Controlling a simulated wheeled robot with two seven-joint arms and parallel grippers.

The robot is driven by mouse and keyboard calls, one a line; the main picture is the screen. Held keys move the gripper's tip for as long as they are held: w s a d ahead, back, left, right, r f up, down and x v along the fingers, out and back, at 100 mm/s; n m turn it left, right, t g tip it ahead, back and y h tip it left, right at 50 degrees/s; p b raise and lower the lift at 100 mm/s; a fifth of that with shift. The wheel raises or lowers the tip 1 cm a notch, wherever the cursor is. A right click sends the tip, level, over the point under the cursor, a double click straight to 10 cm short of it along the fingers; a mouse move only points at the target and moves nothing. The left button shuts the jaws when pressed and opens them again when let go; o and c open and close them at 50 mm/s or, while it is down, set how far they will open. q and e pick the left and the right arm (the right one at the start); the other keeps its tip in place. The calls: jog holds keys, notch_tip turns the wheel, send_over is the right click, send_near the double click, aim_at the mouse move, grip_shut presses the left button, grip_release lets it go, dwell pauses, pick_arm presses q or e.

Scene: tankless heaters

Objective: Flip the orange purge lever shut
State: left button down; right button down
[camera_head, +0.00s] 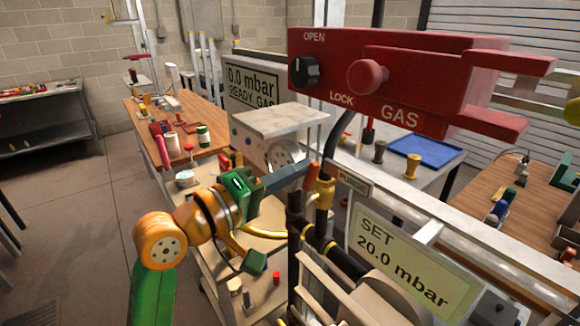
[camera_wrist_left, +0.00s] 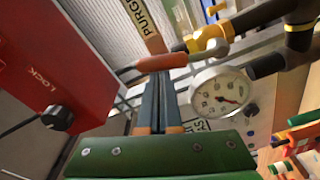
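The orange purge lever (camera_head: 312,175) shows in the head view beside a brass valve body (camera_head: 325,190), left of the PURGE label (camera_head: 355,183). In the left wrist view the lever (camera_wrist_left: 162,62) lies roughly level across the picture, just beyond the fingertips. My left gripper (camera_head: 303,171) reaches in from the left with its tips at the lever. In the left wrist view its two fingers (camera_wrist_left: 161,82) are close together and look shut. Whether they touch the lever is unclear. My right gripper is not in view.
A red GAS box (camera_head: 430,85) with a black knob (camera_head: 304,72) hangs close above. A pressure gauge (camera_wrist_left: 220,92) sits right of the fingers. Dark pipes (camera_head: 318,240) and a SET display (camera_head: 412,262) stand below and right. A wooden workbench (camera_head: 190,135) is at left.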

pick_arm(q)
jog(key=m, duration=0.1)
jog(key=s+d+m, duration=0.1)
jog(key=m, duration=0.1)
jog(key=shift+s+f, duration=0.25)
jog(key=shift+s, duration=0.05)
jog(key=s+d+f+m+h+b, duration=0.1)
jog(key=s+d+f+m+b, duration=0.1)
jog(key=m, duration=1)
jog(key=shift+s+d+f+g+b, duration=0.45)
jog(key=shift+s+f, duration=0.55)
jog(key=shift+f, duration=0.7)
notch_tip(320, 180, up, 4)
jog(key=p, duration=0.5)
jog(key=b+v, duration=0.5)
jog(key=v, duration=0.3)
jog(key=shift+s+a+f+b, duration=0.25)
jog(key=shift+s+a+b, duration=0.05)
